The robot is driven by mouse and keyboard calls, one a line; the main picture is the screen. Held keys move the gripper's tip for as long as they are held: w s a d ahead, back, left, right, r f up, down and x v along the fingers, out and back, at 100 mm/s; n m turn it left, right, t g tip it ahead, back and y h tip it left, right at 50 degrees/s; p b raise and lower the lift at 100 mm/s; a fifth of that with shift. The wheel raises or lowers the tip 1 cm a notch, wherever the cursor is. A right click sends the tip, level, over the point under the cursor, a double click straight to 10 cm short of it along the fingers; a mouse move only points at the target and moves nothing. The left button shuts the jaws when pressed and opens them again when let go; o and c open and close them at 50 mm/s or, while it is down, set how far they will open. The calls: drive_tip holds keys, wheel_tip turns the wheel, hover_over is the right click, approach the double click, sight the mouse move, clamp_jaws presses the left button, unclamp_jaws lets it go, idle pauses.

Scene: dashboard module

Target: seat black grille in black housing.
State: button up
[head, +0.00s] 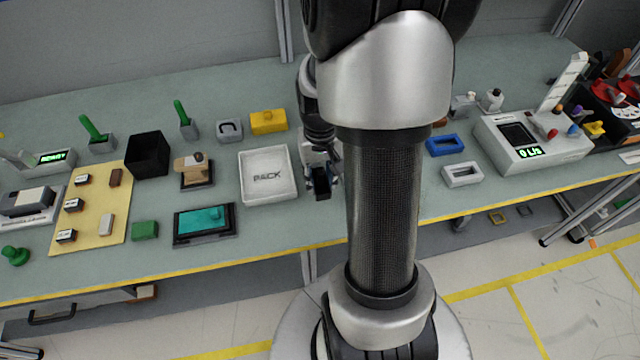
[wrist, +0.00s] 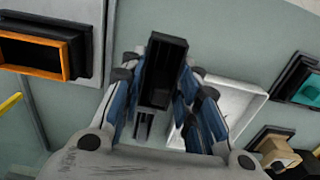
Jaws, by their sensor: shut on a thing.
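My gripper (wrist: 160,82) is shut on a black, oblong piece (wrist: 165,72), which I take to be the black grille. The blue-lined fingers press on its two sides. In the head view my gripper (head: 321,180) hangs just right of the white PACK tray, with the dark piece at its tip. The piece looks clear of the bench, though its exact height cannot be told. I cannot pick out the black housing for certain. At the left of the wrist view a dark recess with an orange rim (wrist: 34,57) sits on a pale module. My arm hides that area in the head view.
The white PACK tray (head: 269,198) is close left of my gripper. A teal-topped black unit (head: 205,222), a tan part on a dark stand (head: 193,171) and an open black bin (head: 148,155) are further left.

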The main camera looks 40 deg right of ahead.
sight(320, 172)
wheel_tip(320, 172, up, 14)
drive_tip(key=p, duration=0.4)
drive_tip(key=w+a+f+n, duration=0.2)
drive_tip(key=w+a+f, duration=0.1)
drive_tip(key=a, duration=0.3)
drive_tip(key=w+a+f+n, duration=0.2)
drive_tip(key=w+a+f, duration=0.1)
drive_tip(key=a, duration=0.4)
drive_tip(key=w+a+f+n, duration=0.2)
drive_tip(key=w+a+f, duration=0.1)
drive_tip(key=a, duration=0.4)
drive_tip(key=shift+w+a+f, duration=0.25)
drive_tip(key=shift+w+f, duration=0.05)
drive_tip(key=shift+w, duration=0.25)
drive_tip(key=shift+d, duration=0.1)
